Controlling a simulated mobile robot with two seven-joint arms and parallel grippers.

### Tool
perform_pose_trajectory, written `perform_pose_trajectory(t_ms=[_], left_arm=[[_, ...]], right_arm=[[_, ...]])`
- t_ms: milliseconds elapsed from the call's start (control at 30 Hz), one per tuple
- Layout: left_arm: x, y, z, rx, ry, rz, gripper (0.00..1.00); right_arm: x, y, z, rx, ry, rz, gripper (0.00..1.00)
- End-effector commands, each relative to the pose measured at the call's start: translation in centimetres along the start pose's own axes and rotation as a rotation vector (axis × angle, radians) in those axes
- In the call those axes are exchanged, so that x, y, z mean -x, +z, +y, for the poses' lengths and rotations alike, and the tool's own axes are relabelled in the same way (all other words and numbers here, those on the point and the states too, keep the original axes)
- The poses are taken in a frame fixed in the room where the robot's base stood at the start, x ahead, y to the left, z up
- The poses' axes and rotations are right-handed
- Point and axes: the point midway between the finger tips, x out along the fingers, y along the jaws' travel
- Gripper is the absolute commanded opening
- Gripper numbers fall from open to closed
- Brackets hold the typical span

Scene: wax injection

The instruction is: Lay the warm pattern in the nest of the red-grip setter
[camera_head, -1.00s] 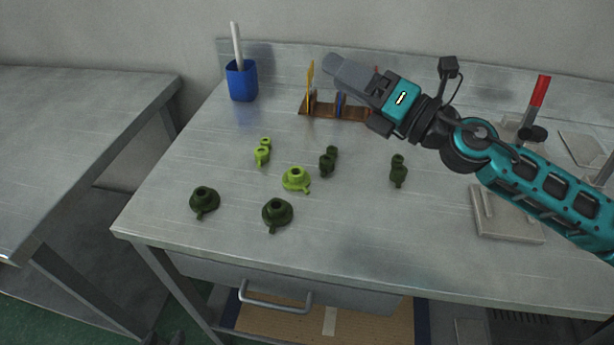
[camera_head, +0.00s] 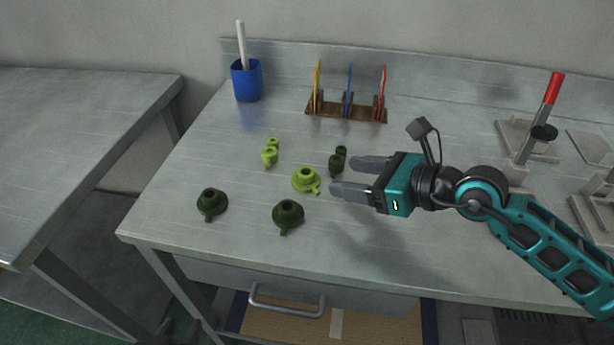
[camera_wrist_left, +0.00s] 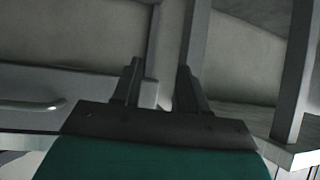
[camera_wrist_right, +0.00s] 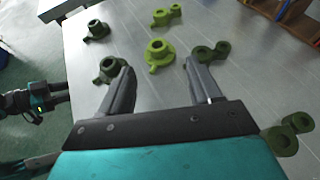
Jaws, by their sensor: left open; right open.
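Two light-green wax patterns lie on the metal bench: a round flanged one (camera_head: 306,181) and a two-lobed one (camera_head: 270,154). The others are dark green: two flanged ones (camera_head: 211,203) (camera_head: 288,215) and a two-lobed one (camera_head: 337,162). Another dark two-lobed one (camera_wrist_right: 285,137) shows in the right wrist view. The red-grip setter (camera_head: 553,92) stands at the back right; its nest is not clear. My right gripper (camera_head: 342,175) is open and empty, fingers pointing left just right of the light flanged pattern. My left gripper (camera_wrist_left: 159,68) is open and empty, low before the bench front.
A wooden rack (camera_head: 346,112) with yellow, blue and red upright pieces stands at the back. A blue cup (camera_head: 246,82) with a white rod stands at the back left. Grey fixture blocks (camera_head: 590,150) fill the right side.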

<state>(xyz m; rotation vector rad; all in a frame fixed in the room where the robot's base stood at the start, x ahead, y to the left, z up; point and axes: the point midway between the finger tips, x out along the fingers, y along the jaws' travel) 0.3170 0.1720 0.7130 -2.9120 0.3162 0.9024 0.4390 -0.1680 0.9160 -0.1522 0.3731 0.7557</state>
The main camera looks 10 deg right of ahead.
Motion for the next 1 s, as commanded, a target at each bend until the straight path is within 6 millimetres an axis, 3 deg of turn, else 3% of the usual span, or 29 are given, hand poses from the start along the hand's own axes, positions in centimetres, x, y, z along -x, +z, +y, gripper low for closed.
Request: perform_pose_trajectory(t_ms=[100,367,667,1000], left_arm=[[0.0,0.0,0.0,-0.001,0.0,0.0,0.43],[0.0,0.1,-0.1,-0.001,-0.001,-0.002,0.43],[-0.1,0.3,-0.1,-0.001,-0.002,-0.003,0.43],[-0.1,0.2,-0.1,-0.001,-0.002,-0.002,0.43]], right_arm=[[-2.0,0.2,0.0,-0.002,0.001,-0.003,0.63],[-4.0,0.1,0.1,-0.001,0.002,-0.002,0.63],[-8.2,0.0,0.4,-0.002,0.001,-0.002,0.63],[-8.8,0.0,0.4,-0.001,0.001,0.0,0.6]])
